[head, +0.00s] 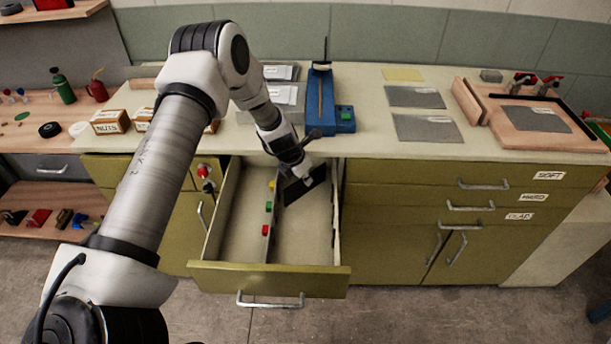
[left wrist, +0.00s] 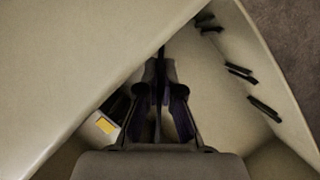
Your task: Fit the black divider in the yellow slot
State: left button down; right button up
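The black divider (head: 305,187) is a dark plate, held tilted inside the open drawer (head: 275,283), toward its back and right of the middle rail. My left gripper (head: 298,170) reaches down over the counter edge and is shut on the divider. In the left wrist view, the fingers (left wrist: 160,100) close on the divider, which shows edge-on as a thin dark strip (left wrist: 160,68). The yellow slot mark (head: 271,185) is on the rail, left of the divider; it also shows in the left wrist view (left wrist: 104,125). Whether the divider touches the slot cannot be told. My right gripper is out of view.
A green mark (head: 268,207) and a red mark (head: 265,230) sit nearer the drawer front on the rail. Black slot pieces (left wrist: 240,70) line the facing drawer wall. The counter edge overhangs the drawer's back. A blue tool (head: 330,115) stands on the counter above.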

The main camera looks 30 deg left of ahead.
pick_arm(q)
jog(key=shift+r, duration=0.1)
jog(key=shift+s+f, duration=0.1)
jog(key=shift+f, duration=0.1)
jog(key=shift+f+b, duration=0.4)
jog(key=shift+f, duration=0.05)
jog(key=c, duration=1.3)
grip_release()
jog(key=shift+r, duration=0.1)
jog(key=shift+r, duration=0.1)
jog(key=p+v, duration=1.1)
jog(key=v, duration=0.2)
